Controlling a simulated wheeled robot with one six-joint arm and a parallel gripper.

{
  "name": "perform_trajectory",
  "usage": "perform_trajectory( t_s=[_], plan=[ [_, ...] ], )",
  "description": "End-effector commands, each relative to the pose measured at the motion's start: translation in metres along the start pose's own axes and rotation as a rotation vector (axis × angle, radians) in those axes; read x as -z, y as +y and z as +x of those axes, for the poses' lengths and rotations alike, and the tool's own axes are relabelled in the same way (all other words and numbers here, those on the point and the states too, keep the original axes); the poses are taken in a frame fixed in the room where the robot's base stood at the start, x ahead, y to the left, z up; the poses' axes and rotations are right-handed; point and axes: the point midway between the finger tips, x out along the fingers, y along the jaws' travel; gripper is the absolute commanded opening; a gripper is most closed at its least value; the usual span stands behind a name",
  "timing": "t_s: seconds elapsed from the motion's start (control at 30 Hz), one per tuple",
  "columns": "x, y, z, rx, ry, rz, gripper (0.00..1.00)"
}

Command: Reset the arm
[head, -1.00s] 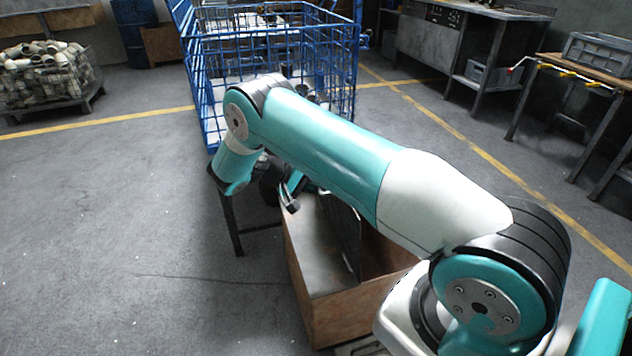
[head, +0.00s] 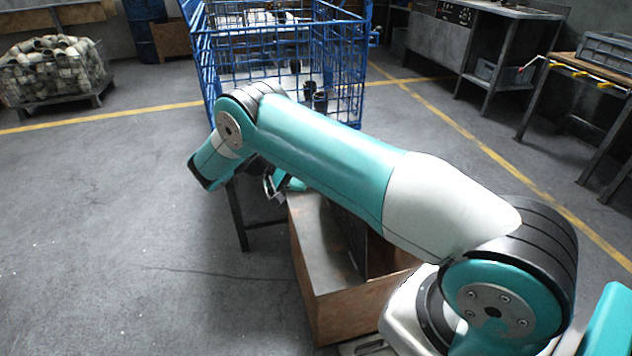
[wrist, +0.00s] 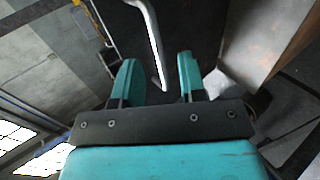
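My gripper (wrist: 158,80) shows in the wrist view with its two teal fingers apart. No held object is visible between them. A pale curved bar or pipe shows beyond the fingers against a dark surface; I cannot tell what it belongs to. In the head view my arm reaches from the lower right to the upper left, bent at the elbow, and its wrist end is partly hidden behind the arm, above and left of the wooden box (head: 318,270).
A blue wire cage (head: 340,75) stands behind the arm. A dark metal leg (head: 238,215) stands left of the box. A bin of pale pipe pieces (head: 55,72) is far left. Workbenches (head: 600,75) line the right. Floor at left is clear.

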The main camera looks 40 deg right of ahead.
Motion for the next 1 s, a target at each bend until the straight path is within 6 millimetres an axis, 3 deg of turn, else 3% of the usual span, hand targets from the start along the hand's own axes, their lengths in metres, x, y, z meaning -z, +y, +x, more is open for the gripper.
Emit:
perform_trajectory(
  t_s=[0.2,0.77,0.87,1.0],
  plan=[
    [-0.001,-0.001,-0.015,0.001,-0.001,-0.001,0.38],
    [0.001,0.002,-0.019,0.012,0.006,-0.006,0.38],
    [0.006,0.011,-0.032,0.060,0.034,-0.035,0.38],
    [0.011,0.032,-0.066,0.194,0.110,-0.120,0.38]
  ],
)
